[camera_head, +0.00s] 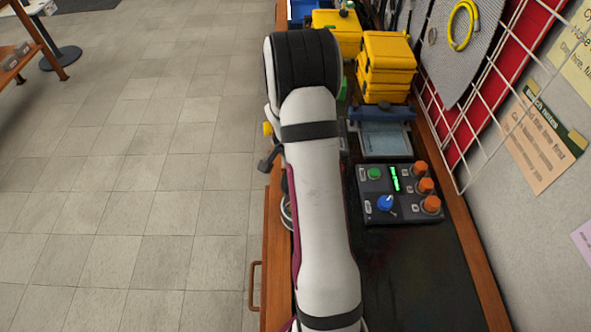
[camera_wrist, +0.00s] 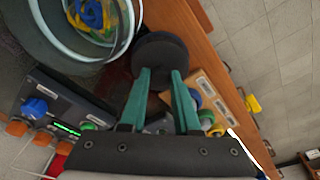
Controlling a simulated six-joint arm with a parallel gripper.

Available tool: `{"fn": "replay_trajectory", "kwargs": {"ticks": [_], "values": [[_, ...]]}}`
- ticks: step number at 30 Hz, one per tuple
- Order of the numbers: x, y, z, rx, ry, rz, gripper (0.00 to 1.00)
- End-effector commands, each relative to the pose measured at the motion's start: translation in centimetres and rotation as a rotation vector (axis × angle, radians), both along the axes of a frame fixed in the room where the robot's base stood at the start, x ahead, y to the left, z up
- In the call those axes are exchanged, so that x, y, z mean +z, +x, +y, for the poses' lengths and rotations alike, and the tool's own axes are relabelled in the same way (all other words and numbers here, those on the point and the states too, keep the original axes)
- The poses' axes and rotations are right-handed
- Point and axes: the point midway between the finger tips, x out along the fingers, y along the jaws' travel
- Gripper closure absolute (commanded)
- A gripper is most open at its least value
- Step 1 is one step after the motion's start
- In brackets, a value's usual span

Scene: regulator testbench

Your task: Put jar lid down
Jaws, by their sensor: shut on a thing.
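In the wrist view, a dark round jar lid (camera_wrist: 162,50) lies between the tips of my gripper (camera_wrist: 160,76). The teal fingers are shut on it. The lid is above or at the wooden bench edge; I cannot tell whether it touches the surface. A clear glass jar (camera_wrist: 70,58) is at the upper left of the wrist view, open, with blue and yellow coiled pieces inside. The lid is beside the jar, to its right. In the head view my arm hides my gripper and the lid.
A control box (camera_head: 400,194) with orange knobs, a blue knob and a green button sits on the dark bench mat (camera_head: 420,275). Yellow cases (camera_head: 386,68) stand farther back. A wooden block (camera_wrist: 210,95) with coloured parts is right of my fingers. A wire grid borders the bench.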

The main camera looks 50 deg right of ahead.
Motion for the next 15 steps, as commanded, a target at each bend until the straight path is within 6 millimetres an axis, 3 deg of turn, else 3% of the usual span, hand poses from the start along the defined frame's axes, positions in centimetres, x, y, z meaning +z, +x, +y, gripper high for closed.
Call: {"fn": "replay_trajectory", "kwargs": {"ticks": [5, 6, 11, 15], "values": [[-0.44, -0.03, -0.01, 0.000, 0.000, 0.001, 1.00], [-0.47, -0.02, -0.01, 0.001, 0.000, 0.000, 0.66], [-0.45, -0.02, -0.02, 0.000, 0.000, 0.000, 0.40], [-0.44, -0.03, -0.02, 0.000, 0.000, 0.000, 0.40]]}}
